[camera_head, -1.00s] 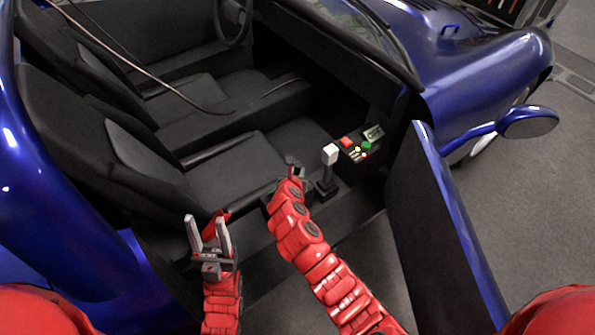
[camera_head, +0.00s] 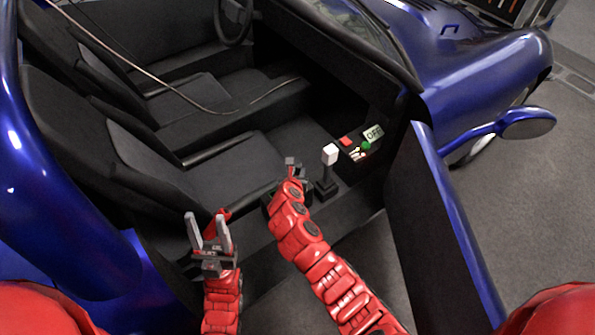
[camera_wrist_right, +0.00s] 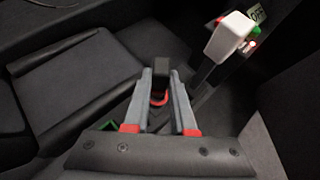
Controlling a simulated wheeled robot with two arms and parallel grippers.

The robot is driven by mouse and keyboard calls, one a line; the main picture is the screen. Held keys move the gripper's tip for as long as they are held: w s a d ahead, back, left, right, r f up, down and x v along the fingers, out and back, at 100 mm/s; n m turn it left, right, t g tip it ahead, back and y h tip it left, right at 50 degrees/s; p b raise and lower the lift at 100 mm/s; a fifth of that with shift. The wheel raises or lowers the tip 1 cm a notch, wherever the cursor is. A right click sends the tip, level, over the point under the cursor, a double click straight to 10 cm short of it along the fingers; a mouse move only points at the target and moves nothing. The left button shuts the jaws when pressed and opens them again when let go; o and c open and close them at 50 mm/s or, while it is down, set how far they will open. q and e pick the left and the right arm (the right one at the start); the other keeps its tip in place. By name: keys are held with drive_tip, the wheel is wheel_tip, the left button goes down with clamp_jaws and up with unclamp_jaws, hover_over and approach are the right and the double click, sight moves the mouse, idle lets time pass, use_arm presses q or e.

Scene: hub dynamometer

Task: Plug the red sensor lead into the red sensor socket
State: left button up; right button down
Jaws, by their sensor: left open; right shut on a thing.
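My right gripper (camera_wrist_right: 163,88) reaches over the near seat's front edge inside the blue car. It is shut on a dark plug with a red band (camera_wrist_right: 160,82), which looks like the red sensor lead's end. In the head view the arm and jaws (camera_head: 291,166) mostly hide this piece. My left gripper (camera_head: 208,228) is open and empty, pointing up beside the near seat at the door opening. I cannot make out the red sensor socket for certain in either view.
A lever with a white knob (camera_head: 330,154) stands just right of my right gripper. Behind it is a control panel with a red block (camera_head: 346,141), a green button (camera_head: 366,146) and an OFF sign (camera_head: 374,133). The open door (camera_head: 425,235) bounds the right side. A thin cable (camera_head: 150,75) crosses the seats.

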drive_tip(key=shift+f, duration=0.2)
drive_tip(key=shift+f, duration=0.5)
drive_tip(key=shift+f, duration=0.2)
idle(0.4)
drive_tip(key=shift+f+b, duration=0.3)
drive_tip(key=shift+f, duration=0.2)
drive_tip(key=c, duration=0.7)
unclamp_jaws()
drive_tip(key=shift+o, duration=0.2)
